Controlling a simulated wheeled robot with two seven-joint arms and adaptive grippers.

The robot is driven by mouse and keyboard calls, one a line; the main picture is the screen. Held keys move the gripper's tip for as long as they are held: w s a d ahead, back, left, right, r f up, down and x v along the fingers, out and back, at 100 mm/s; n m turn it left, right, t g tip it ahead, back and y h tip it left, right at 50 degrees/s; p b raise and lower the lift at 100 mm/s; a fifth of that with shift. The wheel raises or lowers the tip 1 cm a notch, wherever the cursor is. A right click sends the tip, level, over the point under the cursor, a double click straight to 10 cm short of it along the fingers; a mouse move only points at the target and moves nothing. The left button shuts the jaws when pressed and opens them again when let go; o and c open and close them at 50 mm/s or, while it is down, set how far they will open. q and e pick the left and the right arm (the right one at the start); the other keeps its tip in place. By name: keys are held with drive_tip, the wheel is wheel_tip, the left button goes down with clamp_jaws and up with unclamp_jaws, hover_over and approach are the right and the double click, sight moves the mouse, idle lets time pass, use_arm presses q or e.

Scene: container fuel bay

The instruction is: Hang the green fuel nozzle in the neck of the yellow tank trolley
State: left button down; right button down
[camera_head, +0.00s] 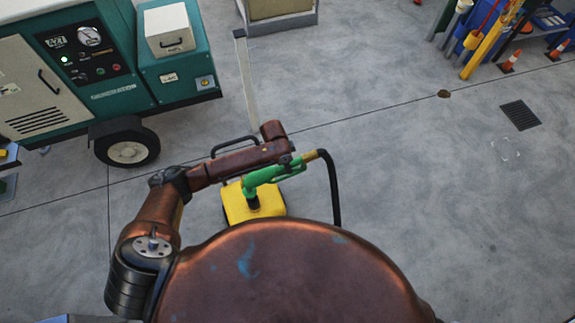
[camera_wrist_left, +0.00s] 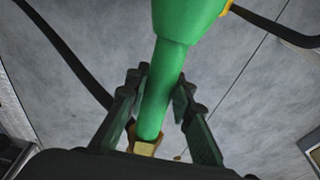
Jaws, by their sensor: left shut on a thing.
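The green fuel nozzle (camera_head: 264,174) is above the yellow tank trolley (camera_head: 238,209) in the head view, its spout end pointing down at the dark neck (camera_head: 253,203). I cannot tell whether the spout is inside the neck or just above it. My left gripper (camera_head: 288,162) is shut on the nozzle's grip near the hose end. In the left wrist view the green nozzle (camera_wrist_left: 165,75) runs between the fingers of my left gripper (camera_wrist_left: 160,90), with a brass fitting (camera_wrist_left: 145,146) near the palm. My right gripper is not in view.
A black hose (camera_head: 333,190) hangs from the nozzle to the right of the trolley. A teal generator cart (camera_head: 120,75) stands at the left. A pale post (camera_head: 246,80) rises behind my arm. Yellow posts and cones (camera_head: 508,62) are far right. Open floor lies to the right.

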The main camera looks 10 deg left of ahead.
use_arm(q)
drive_tip(key=shift+f+p, duration=0.15)
drive_tip(key=shift+p, duration=0.15)
drive_tip(key=shift+f, duration=0.2)
drive_tip(key=shift+f+b, duration=0.5)
drive_tip(key=shift+f, duration=0.8)
